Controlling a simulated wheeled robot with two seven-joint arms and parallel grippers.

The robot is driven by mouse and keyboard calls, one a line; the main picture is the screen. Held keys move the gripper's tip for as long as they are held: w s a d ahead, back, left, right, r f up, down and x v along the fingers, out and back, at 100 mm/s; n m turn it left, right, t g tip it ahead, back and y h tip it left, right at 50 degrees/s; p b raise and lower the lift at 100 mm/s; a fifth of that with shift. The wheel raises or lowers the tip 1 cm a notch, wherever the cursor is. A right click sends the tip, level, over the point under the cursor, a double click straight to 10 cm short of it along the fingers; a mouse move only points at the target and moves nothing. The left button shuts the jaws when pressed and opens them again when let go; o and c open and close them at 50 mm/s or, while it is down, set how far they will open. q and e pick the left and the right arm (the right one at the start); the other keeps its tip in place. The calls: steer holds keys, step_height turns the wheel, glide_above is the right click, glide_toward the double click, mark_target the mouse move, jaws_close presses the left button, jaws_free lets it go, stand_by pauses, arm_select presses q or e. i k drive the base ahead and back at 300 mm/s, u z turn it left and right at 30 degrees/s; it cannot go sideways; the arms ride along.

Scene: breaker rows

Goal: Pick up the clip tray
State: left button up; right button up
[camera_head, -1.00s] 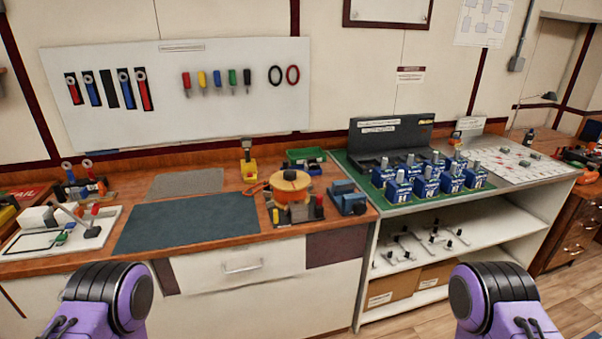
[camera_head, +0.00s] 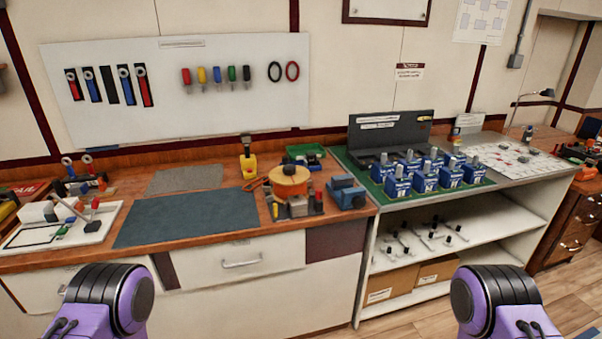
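No label marks a clip tray, so I cannot tell for certain which thing it is. A small green tray (camera_head: 308,155) stands on the wooden counter behind the orange reel (camera_head: 289,182); its contents are too small to tell. Several small grey pieces with black ends (camera_head: 420,237) lie on the white shelf under the right-hand bench; whether a tray holds them is unclear. Only the purple and black links of my two arms show at the bottom of the picture. Both grippers are out of view, and neither arm reaches the counter.
Blue breaker boxes (camera_head: 425,181) stand in rows on a green mat beside a dark open case (camera_head: 391,135). A dark mat (camera_head: 187,219) lies bare on the counter. A white board (camera_head: 95,228) with tools lies at left. Cardboard boxes (camera_head: 392,285) sit on the bottom shelf.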

mark_target(285, 161)
steer(key=z, duration=0.15)
steer(key=k, duration=0.3)
steer(key=u, duration=0.8)
steer(key=i, duration=0.85)
steer(key=z, duration=0.65)
steer(key=i, duration=0.7)
steer(key=z, duration=0.65)
